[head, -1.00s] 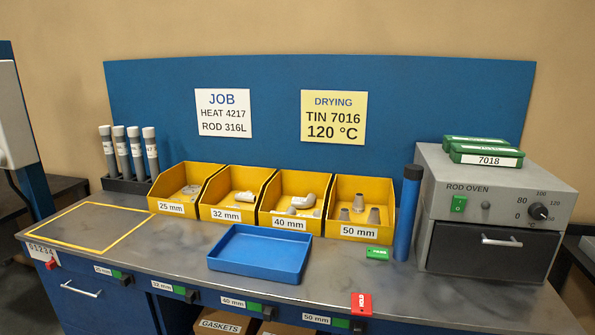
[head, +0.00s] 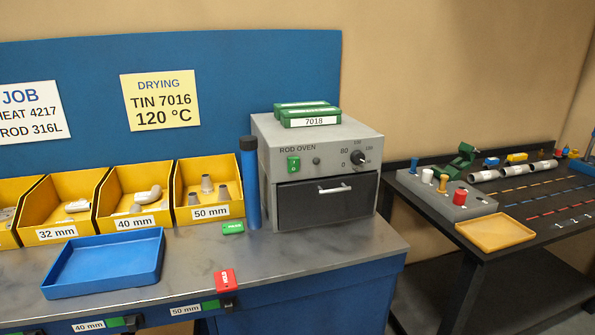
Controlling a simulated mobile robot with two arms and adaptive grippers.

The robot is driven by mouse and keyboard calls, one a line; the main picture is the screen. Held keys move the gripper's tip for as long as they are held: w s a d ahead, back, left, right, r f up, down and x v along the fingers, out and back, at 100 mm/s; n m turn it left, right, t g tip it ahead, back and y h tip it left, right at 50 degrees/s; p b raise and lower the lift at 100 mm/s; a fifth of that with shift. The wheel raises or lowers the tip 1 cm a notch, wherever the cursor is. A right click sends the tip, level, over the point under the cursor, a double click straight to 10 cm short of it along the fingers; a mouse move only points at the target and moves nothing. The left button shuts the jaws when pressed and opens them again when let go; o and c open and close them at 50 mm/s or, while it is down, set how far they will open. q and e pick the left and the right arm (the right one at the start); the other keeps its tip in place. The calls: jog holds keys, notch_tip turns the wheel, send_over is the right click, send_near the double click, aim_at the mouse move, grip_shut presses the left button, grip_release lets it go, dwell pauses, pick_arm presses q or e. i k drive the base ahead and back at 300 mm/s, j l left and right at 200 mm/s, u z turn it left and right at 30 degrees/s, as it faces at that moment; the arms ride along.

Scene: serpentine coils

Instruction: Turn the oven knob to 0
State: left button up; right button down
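The rod oven (head: 318,172) is a grey box on the right end of the blue bench in the head view. Its black round knob (head: 358,158) is on the upper right of the front panel, beside a dial marked 0, 80 and higher numbers. The knob's pointer is too small to read surely. A green switch (head: 293,163) is on the panel's left. The dark oven door (head: 328,200) is shut and has a silver handle. Neither of my grippers is in the head view.
Green tins (head: 308,116) lie on the oven. A blue tube (head: 249,182) stands at its left. A blue tray (head: 105,262) and yellow bins (head: 208,189) are further left. The bench in front of the oven is clear. A dark table (head: 455,235) holds small parts at right.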

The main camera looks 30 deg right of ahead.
aim_at(357, 157)
jog(key=l+z, duration=0.1)
jog(key=z, duration=1.2)
